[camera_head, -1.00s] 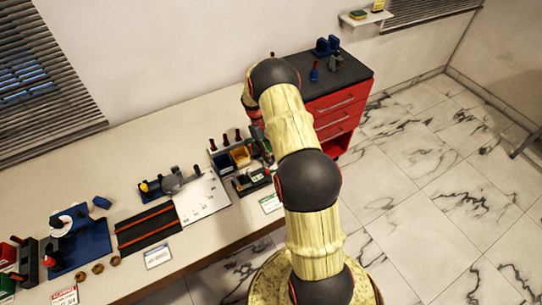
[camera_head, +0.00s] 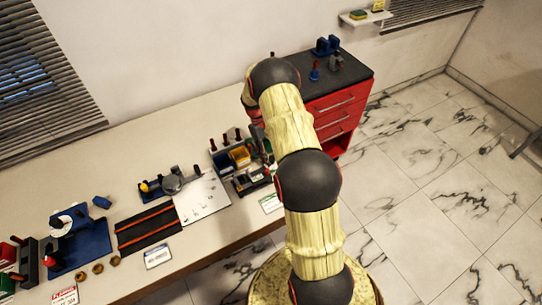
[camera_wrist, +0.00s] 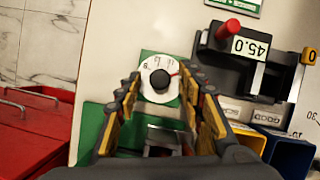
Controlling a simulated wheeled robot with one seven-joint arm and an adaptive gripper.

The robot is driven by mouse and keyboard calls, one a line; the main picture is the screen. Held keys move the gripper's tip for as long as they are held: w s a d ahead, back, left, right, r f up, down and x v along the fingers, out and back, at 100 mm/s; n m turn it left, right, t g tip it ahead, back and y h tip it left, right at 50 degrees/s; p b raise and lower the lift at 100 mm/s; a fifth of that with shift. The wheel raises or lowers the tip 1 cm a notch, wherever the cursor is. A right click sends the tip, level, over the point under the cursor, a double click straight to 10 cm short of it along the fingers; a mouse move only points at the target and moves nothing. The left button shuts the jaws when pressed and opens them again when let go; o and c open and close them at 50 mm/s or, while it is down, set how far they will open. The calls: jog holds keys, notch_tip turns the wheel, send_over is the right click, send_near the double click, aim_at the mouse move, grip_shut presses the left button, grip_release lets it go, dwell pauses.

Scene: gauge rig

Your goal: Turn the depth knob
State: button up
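A black round knob (camera_wrist: 160,79) sits at the centre of a white dial (camera_wrist: 152,95) with printed marks and a red pointer line. The dial is on a green plate (camera_wrist: 147,116) in the wrist view. I take this knob to be the depth knob; no name is readable beside it. My gripper (camera_wrist: 162,74) is open, with one finger on each side of the dial and the knob in the gap between the tips. I cannot tell whether the tips touch anything. In the head view my arm hides the knob and most of the gripper.
A black fixture with a red handle (camera_wrist: 228,30) and a "45.0" label stands close on the right in the wrist view. Yellow (camera_wrist: 240,138) and blue (camera_wrist: 288,152) bins are below it. A red drawer cabinet (camera_head: 334,104) adjoins the bench (camera_head: 150,130).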

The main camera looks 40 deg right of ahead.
jog(key=v, duration=1.1)
jog(key=shift+w+r, duration=0.15)
jog(key=shift+r, duration=0.25)
